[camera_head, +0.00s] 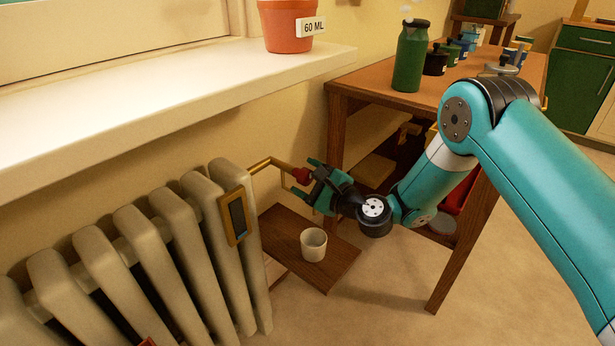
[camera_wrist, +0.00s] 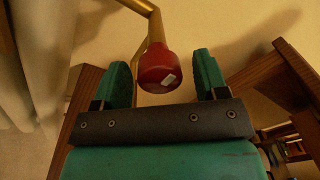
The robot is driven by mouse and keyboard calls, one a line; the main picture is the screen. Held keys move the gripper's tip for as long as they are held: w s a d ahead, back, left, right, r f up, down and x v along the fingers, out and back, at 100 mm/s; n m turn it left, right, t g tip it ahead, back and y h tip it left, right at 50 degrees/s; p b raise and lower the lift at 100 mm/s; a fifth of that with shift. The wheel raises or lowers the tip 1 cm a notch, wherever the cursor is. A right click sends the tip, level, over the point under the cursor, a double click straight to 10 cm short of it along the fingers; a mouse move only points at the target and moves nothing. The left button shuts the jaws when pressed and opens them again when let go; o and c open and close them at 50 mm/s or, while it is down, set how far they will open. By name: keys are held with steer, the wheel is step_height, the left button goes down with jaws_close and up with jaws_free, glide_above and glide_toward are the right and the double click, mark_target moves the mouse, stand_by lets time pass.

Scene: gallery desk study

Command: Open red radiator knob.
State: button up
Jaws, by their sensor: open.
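The red radiator knob (camera_wrist: 158,68) sits on the end of a brass pipe and has a small pale mark on its face. In the wrist view it lies between the two teal fingers of my gripper (camera_wrist: 164,80), with a visible gap on each side. In the head view my gripper (camera_head: 313,181) is open at the knob (camera_head: 301,176), to the right of the radiator (camera_head: 190,240). The fingers partly hide the knob there. I cannot tell how deep the knob sits between the fingers.
A wooden shelf (camera_head: 335,262) with a white cup (camera_head: 313,244) is below my gripper. A desk (camera_head: 440,85) with a green bottle (camera_head: 410,58) and several jars stands behind. A windowsill (camera_head: 170,95) with a terracotta pot (camera_head: 287,28) overhangs the radiator.

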steer(key=c, duration=0.9)
